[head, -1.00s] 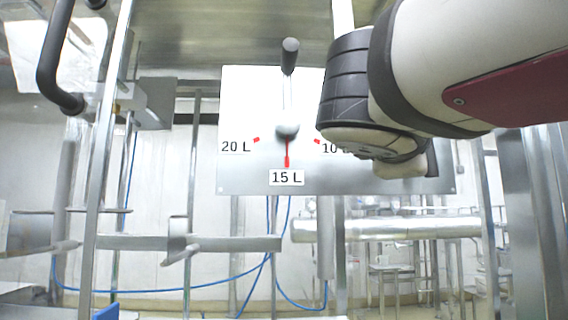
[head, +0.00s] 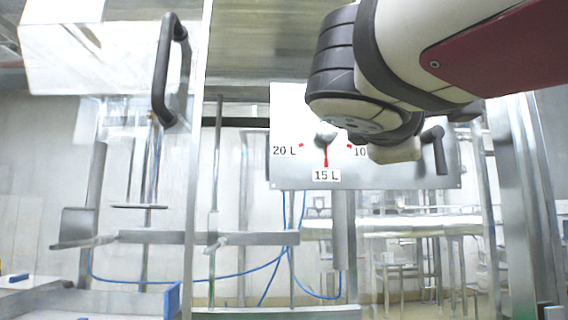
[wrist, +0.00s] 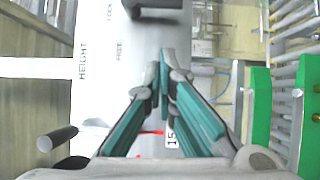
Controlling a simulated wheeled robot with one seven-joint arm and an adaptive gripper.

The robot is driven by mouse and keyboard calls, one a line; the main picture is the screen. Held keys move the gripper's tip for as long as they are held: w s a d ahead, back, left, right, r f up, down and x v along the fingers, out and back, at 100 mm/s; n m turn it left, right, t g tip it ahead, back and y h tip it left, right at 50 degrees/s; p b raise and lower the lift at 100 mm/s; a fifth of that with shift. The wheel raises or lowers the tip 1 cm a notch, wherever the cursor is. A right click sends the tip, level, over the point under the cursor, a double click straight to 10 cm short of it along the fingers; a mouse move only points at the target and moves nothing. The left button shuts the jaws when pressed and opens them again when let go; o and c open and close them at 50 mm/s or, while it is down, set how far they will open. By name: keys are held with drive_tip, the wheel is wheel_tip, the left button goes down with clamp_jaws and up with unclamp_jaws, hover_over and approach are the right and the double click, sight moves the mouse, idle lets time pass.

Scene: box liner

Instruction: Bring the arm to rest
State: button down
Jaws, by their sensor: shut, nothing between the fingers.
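My arm (head: 400,60) reaches in from the upper right in the head view, in front of the metal dial panel (head: 285,172); my gripper is hidden there. In the wrist view my gripper (wrist: 163,70) shows with its teal fingers together and nothing between them. The panel also shows in the wrist view (wrist: 115,60), with sideways lettering. The red pointer (head: 326,157) is at the 15 L label (head: 326,176). The pointer's hub (head: 326,138) shows beside my arm, with the lever above it hidden. A dark rod end (wrist: 57,138) shows at the lower left of the wrist view.
A black handle (head: 167,70) stands at the upper left on a machine part. A dark handle (head: 436,150) shows at the panel's right. Metal posts and rails (head: 150,237) fill the lower left. Green parts (wrist: 258,110) lie right in the wrist view.

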idle(0.4)
drive_tip(key=s+d+f+m+g+y, duration=0.1)
drive_tip(key=s+d+f+m+g, duration=0.2)
drive_tip(key=f, duration=0.6)
drive_tip(key=s+d+f+m+g+y, duration=0.1)
drive_tip(key=s+f+m+g, duration=0.2)
drive_tip(key=f, duration=0.6)
drive_tip(key=s+d+f+m+g+y, duration=0.1)
drive_tip(key=s+d+f+g+y, duration=0.15)
drive_tip(key=s+f, duration=0.45)
drive_tip(key=s+a+f+m+g+y, duration=0.25)
drive_tip(key=s+f, duration=0.35)
drive_tip(key=f, duration=0.4)
drive_tip(key=s+a+f+m+g+y, duration=0.2)
drive_tip(key=s+a+f+g+y, duration=0.15)
drive_tip(key=s+f, duration=0.4)
wheel_tip(320, 180, up, 21)
drive_tip(key=w+a+t+p, duration=0.1)
drive_tip(key=t+p, duration=0.2)
drive_tip(key=p, duration=1.8)
drive_tip(key=shift+w+a+t, duration=0.15)
drive_tip(key=shift+w+t, duration=0.05)
drive_tip(key=shift+t, duration=0.15)
